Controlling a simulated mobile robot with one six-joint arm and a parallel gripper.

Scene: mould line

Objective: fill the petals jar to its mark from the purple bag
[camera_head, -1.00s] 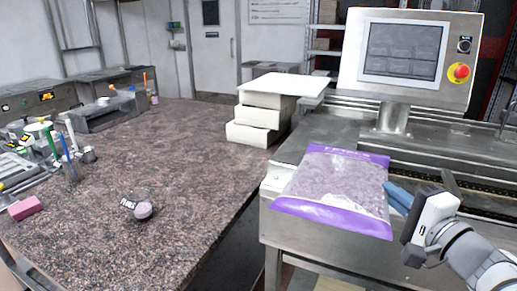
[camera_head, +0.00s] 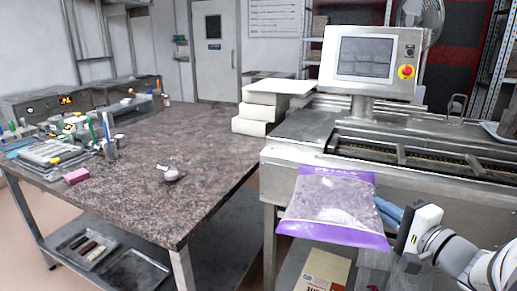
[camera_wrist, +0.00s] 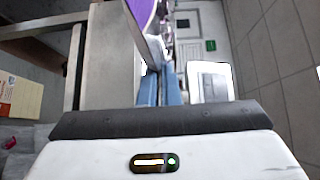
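The purple bag (camera_head: 328,207) is a flat, clear-fronted bag of pale lilac petals with purple bands at top and bottom. My gripper (camera_head: 390,212) has its blue fingers at the bag's right edge and appears shut on it. In the wrist view the bag (camera_wrist: 146,25) runs up from between the blue fingers (camera_wrist: 159,88). The bag appears in front of the steel machine's edge. A small round vessel (camera_head: 173,176) with pinkish contents and a pale label, possibly the petals jar, is on the granite table; its mark cannot be made out.
The granite table (camera_head: 150,208) has much clear surface. A pink block (camera_head: 76,176), tools and trays crowd its left side. White blocks (camera_head: 258,119) are stacked at its back right. The steel machine (camera_head: 295,150) with a screen stands behind the bag. A box (camera_head: 326,268) is below.

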